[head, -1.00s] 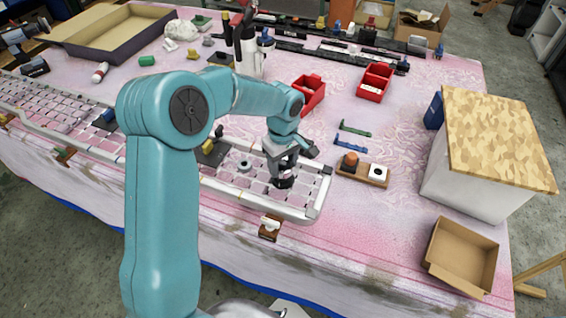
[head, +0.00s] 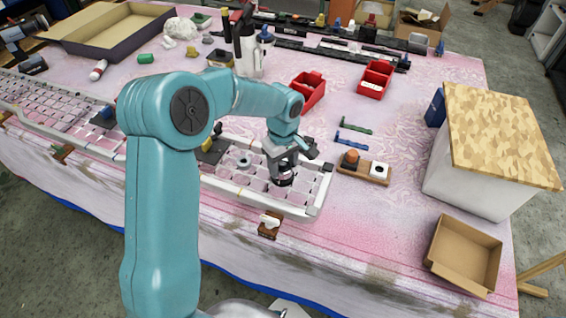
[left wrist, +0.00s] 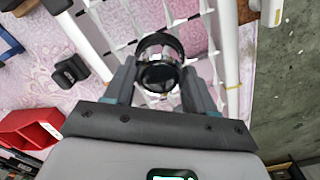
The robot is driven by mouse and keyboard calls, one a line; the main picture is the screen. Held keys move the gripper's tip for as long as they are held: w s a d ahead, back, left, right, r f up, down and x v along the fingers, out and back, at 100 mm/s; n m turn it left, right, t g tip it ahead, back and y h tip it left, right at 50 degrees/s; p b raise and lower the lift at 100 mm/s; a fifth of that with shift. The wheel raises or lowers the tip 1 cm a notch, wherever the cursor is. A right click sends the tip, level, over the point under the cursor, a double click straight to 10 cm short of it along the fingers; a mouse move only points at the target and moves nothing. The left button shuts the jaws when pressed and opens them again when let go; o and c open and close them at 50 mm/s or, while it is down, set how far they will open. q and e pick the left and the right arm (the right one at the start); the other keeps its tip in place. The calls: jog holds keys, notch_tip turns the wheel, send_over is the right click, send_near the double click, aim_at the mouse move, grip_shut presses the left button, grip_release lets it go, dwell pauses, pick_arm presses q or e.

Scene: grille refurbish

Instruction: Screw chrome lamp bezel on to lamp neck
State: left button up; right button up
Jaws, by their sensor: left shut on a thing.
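The white grille (head: 314,211) lies along the table's front edge. My left gripper (head: 284,176) points down over the grille's right end. It is shut on the chrome lamp bezel (head: 284,181), a short ring with a dark round centre. In the left wrist view the bezel (left wrist: 160,47) sits between the two fingertips (left wrist: 160,82), with the grille bars behind it. The lamp neck is hidden by the bezel and gripper, so I cannot tell how far the two are engaged. My right gripper is not in view.
A wooden holder (head: 350,176) with an orange-brown piece and a white piece stands right of the grille. Red bins (head: 308,92) are behind.

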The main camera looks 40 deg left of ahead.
aim_at(283, 167)
pick_arm(q)
jog(key=shift+f, duration=0.4)
jog(key=o, duration=1.2)
jog(key=shift+o, duration=0.2)
notch_tip(283, 167, up, 16)
jog(key=shift+r+b, duration=0.2)
jog(key=shift+b, duration=0.15)
jog(key=shift+s+f, duration=0.1)
jog(key=shift+s, duration=0.05)
